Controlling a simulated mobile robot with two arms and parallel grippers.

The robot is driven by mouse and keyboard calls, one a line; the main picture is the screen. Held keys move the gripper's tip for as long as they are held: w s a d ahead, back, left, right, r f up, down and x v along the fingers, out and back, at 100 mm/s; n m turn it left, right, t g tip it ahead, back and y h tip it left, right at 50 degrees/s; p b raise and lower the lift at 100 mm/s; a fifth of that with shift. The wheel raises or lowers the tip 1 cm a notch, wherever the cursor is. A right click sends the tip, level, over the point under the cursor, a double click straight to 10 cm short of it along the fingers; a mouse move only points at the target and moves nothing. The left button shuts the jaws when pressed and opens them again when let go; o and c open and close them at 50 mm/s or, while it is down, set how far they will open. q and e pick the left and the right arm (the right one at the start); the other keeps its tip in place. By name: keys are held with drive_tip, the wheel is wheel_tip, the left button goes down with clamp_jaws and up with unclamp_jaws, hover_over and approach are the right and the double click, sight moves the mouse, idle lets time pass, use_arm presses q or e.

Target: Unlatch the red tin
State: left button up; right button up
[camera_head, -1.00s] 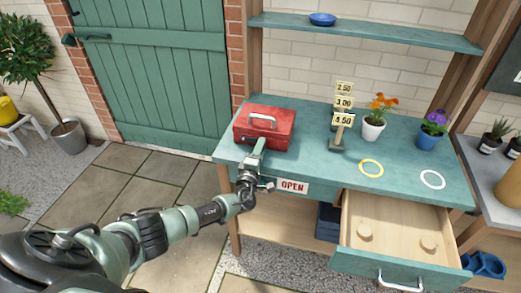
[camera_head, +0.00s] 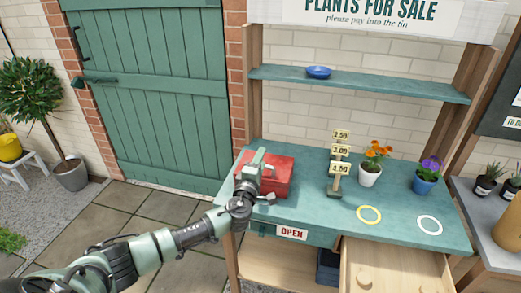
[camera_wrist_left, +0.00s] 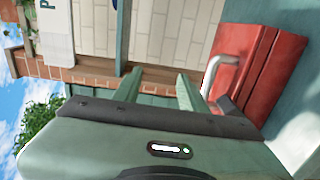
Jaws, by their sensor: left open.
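The red tin (camera_head: 279,175) stands on the left end of the green bench in the head view, its lid down. It also shows at the right of the left wrist view (camera_wrist_left: 262,85), with its silver handle (camera_wrist_left: 216,68). My left gripper (camera_head: 258,157) is at the tin's front left and covers part of it. In the left wrist view its open fingers (camera_wrist_left: 158,88) are beside the handle, with nothing between them. I cannot make out the latch. My right gripper is not in view.
The green bench (camera_head: 315,212) holds a price stand (camera_head: 338,165), orange flowers in a white pot (camera_head: 369,176), purple flowers in a blue pot (camera_head: 426,183) and two rings. An open drawer (camera_head: 395,268) juts out below. A blue bowl (camera_head: 318,71) sits on the shelf.

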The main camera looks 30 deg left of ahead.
use_arm(q)
wheel_tip(320, 180, up, 3)
drive_tip(key=shift+f, duration=0.1)
